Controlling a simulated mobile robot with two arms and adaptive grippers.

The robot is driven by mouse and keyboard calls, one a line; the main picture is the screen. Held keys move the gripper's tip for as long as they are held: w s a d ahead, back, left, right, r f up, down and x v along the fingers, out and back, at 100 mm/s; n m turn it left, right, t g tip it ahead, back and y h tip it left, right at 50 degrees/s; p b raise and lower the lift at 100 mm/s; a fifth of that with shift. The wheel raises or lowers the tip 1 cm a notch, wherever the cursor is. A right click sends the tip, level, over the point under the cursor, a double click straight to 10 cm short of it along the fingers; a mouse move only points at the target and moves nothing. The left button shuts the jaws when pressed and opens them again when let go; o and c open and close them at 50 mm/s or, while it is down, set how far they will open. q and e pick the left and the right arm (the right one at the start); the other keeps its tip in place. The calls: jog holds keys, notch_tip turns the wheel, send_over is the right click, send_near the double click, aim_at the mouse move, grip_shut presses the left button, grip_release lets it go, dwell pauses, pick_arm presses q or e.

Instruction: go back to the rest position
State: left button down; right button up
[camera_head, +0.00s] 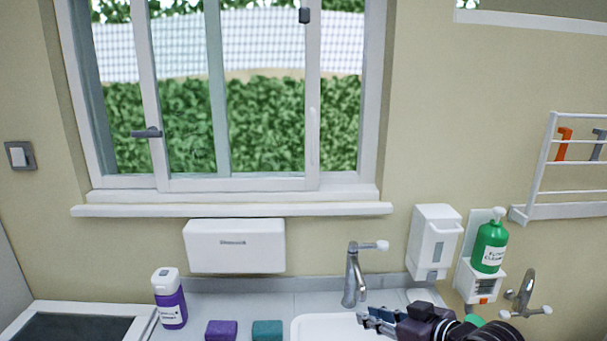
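My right gripper (366,319) shows at the bottom, right of centre, with its fingers pointing left over the white sink (318,327). Its black body and arm link run off to the lower right. I cannot tell how far its fingers are apart, and I see nothing held between them. My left gripper is not in view.
A chrome tap (353,278) stands just behind my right gripper. A purple bottle (170,300), a purple block (221,331) and a teal block (267,331) are on the counter. A green pump bottle (489,247) and a white dispenser (433,243) are on the wall.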

jog(key=s+f+g+h, duration=0.1)
jog(key=s+f, duration=0.4)
jog(key=s+d+f+m+g+h, duration=0.1)
jog(key=s+f, duration=0.4)
jog(key=s+f+g+h, duration=0.1)
jog(key=s+f, duration=0.4)
jog(key=shift+s+d+f+m, duration=0.2)
jog(key=shift+m, duration=0.2)
jog(key=s+d+f+m+g+h, duration=0.1)
jog(key=s+d+f+g+h, duration=0.15)
jog(key=s, duration=0.65)
jog(key=s+d+f+m+g+h, duration=0.15)
jog(key=s+f, duration=0.25)
jog(key=s, duration=0.4)
notch_tip(320, 180, down, 26)
jog(key=s+f+g+y+b, duration=0.1)
jog(key=b, duration=0.1)
jog(key=s+d+f+b, duration=0.1)
jog(key=s+f, duration=0.8)
jog(key=s+d+f+g+b, duration=0.1)
jog(key=s+d+f, duration=0.1)
jog(key=s+f, duration=0.6)
notch_tip(320, 180, down, 2)
jog(key=shift+s+d+n, duration=0.3)
jog(key=shift+s+n, duration=0.1)
jog(key=shift+n, duration=0.05)
